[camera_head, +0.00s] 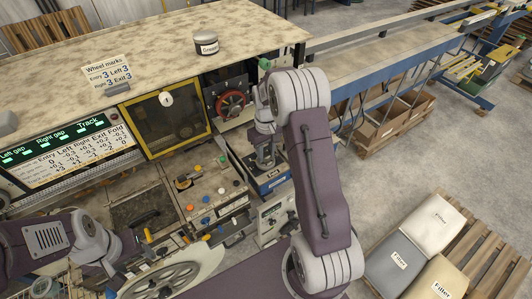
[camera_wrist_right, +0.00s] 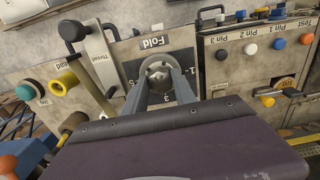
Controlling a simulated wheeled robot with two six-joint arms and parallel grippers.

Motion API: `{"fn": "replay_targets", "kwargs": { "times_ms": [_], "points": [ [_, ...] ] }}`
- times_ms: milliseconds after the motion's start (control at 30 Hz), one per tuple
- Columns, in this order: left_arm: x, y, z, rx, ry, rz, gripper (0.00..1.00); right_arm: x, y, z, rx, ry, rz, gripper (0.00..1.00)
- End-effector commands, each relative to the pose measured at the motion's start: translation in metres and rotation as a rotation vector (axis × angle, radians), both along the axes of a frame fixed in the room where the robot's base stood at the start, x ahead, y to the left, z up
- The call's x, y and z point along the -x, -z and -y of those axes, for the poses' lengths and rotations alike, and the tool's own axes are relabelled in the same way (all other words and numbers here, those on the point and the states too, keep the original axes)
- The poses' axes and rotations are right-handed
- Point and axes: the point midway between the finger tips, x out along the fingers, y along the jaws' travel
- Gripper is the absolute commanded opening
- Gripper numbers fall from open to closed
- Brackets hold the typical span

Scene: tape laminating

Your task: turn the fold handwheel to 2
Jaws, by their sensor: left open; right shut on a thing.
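In the right wrist view, the Fold panel (camera_wrist_right: 185,43) appears upside down, with its label above a round metal fold handwheel (camera_wrist_right: 158,70). My right gripper (camera_wrist_right: 160,82) has its two grey fingers shut on the handwheel. Numerals such as 3 and 5 show around the wheel; I cannot tell which mark it points to. In the head view my right gripper (camera_head: 266,158) reaches down beyond the yellow-framed window, and the wrist partly hides the wheel. My left gripper (camera_head: 122,254) is open and empty at the lower left, low over the machine.
A Thread lever panel (camera_wrist_right: 105,65) and a panel with pin knobs (camera_wrist_right: 250,48) flank the Fold panel closely. In the head view a sign (camera_head: 107,73) lists wheel marks, and a readout board (camera_head: 70,150) has a Fold column. Filler sacks (camera_head: 428,225) lie at right.

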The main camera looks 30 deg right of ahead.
Motion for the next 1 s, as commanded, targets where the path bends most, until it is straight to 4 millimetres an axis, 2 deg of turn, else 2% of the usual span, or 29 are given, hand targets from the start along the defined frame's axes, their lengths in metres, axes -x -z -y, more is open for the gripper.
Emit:
{"fn": "replay_targets", "kwargs": {
  "times_ms": [300,767,800,833,867,1000],
  "points": [
    [0.0000,0.0003,0.0000,0.000,0.000,0.000,0.59,-0.0003,-0.0005,-0.0001,0.000,0.091,0.001,0.00],
    [0.0000,0.0003,0.0000,0.000,0.000,0.000,0.59,-0.0005,-0.0006,-0.0001,0.000,0.102,0.002,0.00],
    [0.0000,0.0003,0.0000,0.000,0.000,0.000,0.59,-0.0005,-0.0006,-0.0001,0.000,0.102,0.002,0.41],
    [0.0000,0.0003,0.0000,0.000,0.000,0.000,0.59,-0.0005,-0.0006,-0.0001,0.000,0.102,0.002,0.49],
    [0.0000,0.0003,0.0000,0.000,0.000,0.000,0.59,-0.0005,-0.0006,-0.0001,0.000,0.102,0.002,0.54],
    [0.0000,0.0003,0.0000,0.000,0.000,0.000,0.59,-0.0003,-0.0004,-0.0002,0.000,0.102,0.001,0.54]
  ]
}}
